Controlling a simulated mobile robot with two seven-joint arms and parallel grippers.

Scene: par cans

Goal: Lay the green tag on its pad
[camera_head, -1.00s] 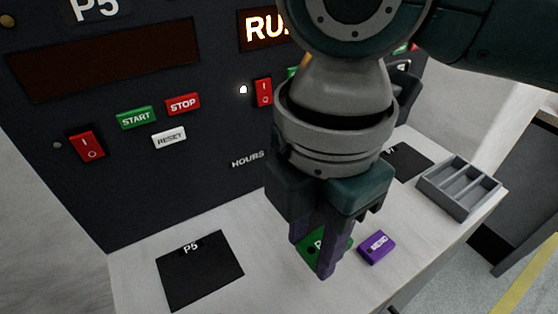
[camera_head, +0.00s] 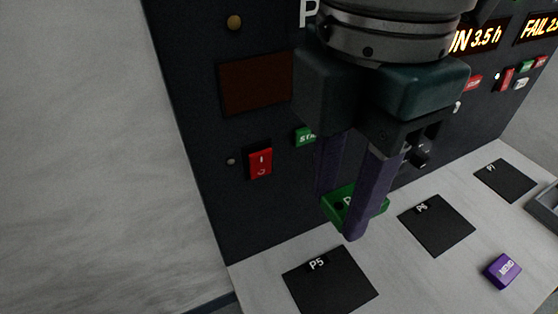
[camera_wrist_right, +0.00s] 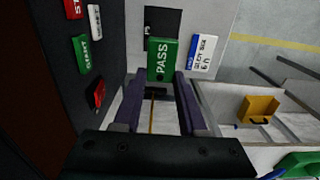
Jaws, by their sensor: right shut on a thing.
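The green tag (camera_head: 338,204) is between the purple fingers of my right gripper (camera_head: 342,215), which is shut on it. It is partly hidden by the near finger and appears held above the white ledge, behind pad P5. In the right wrist view the green tag (camera_wrist_right: 162,58) reads PASS and sits at the fingertips. The black pad P5 (camera_head: 330,285) lies bare on the ledge, below the gripper. The bare black pads P6 (camera_head: 437,226) and P7 (camera_head: 506,181) lie to the right. My left gripper is not in view.
A purple MEMO block (camera_head: 503,271) lies on the ledge in front of P6. A grey tray (camera_head: 545,207) stands at the right edge. The dark panel (camera_head: 215,120) with a red switch (camera_head: 260,162) rises close behind the gripper. A yellow bin (camera_wrist_right: 258,108) shows in the wrist view.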

